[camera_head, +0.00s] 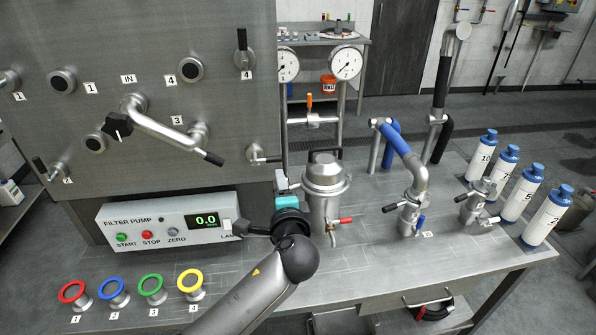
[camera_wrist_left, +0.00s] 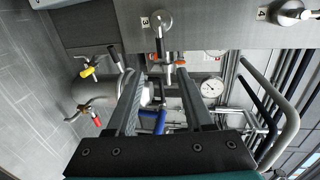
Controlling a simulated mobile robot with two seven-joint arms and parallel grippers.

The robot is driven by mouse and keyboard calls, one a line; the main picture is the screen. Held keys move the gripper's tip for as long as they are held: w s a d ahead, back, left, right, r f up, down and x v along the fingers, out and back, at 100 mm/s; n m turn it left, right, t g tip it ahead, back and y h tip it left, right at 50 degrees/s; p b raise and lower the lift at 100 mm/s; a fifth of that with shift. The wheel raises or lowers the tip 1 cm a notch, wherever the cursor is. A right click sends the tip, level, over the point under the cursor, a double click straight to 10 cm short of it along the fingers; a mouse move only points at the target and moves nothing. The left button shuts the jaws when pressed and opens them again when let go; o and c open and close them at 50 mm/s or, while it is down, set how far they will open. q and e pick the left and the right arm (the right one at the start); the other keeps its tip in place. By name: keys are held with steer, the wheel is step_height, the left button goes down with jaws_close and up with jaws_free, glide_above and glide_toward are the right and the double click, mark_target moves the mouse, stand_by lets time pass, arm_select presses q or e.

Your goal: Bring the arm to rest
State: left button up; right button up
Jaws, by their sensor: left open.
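My left arm comes up from the bottom middle of the head view. Its left gripper (camera_head: 283,180) is at the bench, just left of the lidded steel vessel (camera_head: 325,196), pointing away from the head camera. The wrist view shows the two fingers of this gripper (camera_wrist_left: 158,76) apart, with nothing held between them. The vessel (camera_wrist_left: 96,88) lies left of the fingers there. Contact between gripper and vessel cannot be told. My right gripper is in neither view.
A steel panel (camera_head: 200,40) with knobs and a lever pipe stands behind. The filter pump box (camera_head: 165,222) is left of the gripper, with coloured rings (camera_head: 152,285) in front. Blue-capped bottles (camera_head: 516,205) stand right. The bench front (camera_head: 390,275) is clear.

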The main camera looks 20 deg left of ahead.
arm_select(q)
steer(key=s+d+f+n+g+h, duration=0.3)
steer(key=s+f, duration=0.1)
steer(key=s, duration=0.6)
steer(key=s+d+f+n+g+h, duration=0.25)
steer(key=s+f+n+g, duration=0.2)
steer(key=s, duration=0.45)
steer(key=s+d+f+n+g+h, duration=0.3)
steer(key=s+f, duration=0.1)
steer(key=s, duration=0.6)
step_height(320, 180, down, 30)
steer(key=s+b, duration=0.1)
steer(key=b, duration=0.7)
steer(key=s+a+f+m+g+b, duration=0.1)
steer(key=s+f+b, duration=0.6)
steer(key=s+f, duration=0.9)
step_height(320, 180, down, 6)
steer(key=shift+a+f+g+b, duration=0.1)
steer(key=shift+a+g+b, duration=0.3)
steer(key=shift+a, duration=0.75)
